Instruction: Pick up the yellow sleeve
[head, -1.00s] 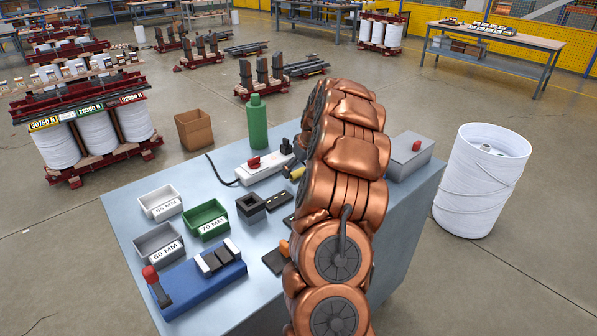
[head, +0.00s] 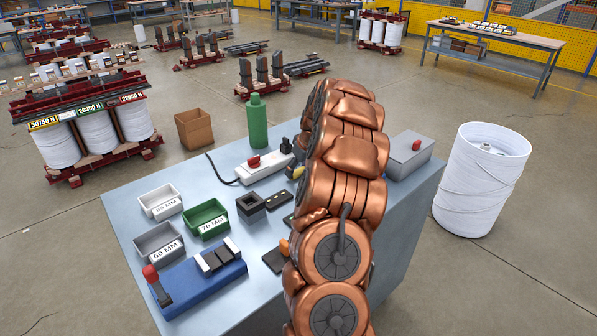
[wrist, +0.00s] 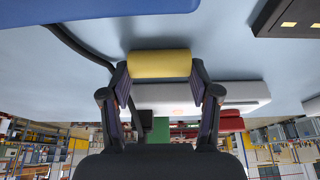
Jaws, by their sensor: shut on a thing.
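The yellow sleeve (wrist: 159,64) lies crosswise between the fingertips of my gripper (wrist: 159,73) in the wrist view. The gripper is shut on it, one finger at each end. A soft shadow lies on the pale tabletop by the sleeve; I cannot tell whether it touches the table. In the head view only a small part of the yellow sleeve (head: 298,172) shows at the left edge of my copper-coloured arm, which hides most of the gripper.
A white device (head: 262,170) with a red part and a black cable stands close by, with a green bottle (head: 257,120) behind. Labelled bins, including a green one (head: 206,230), a dark square block (head: 250,207) and a blue fixture (head: 200,283) occupy the table's left side.

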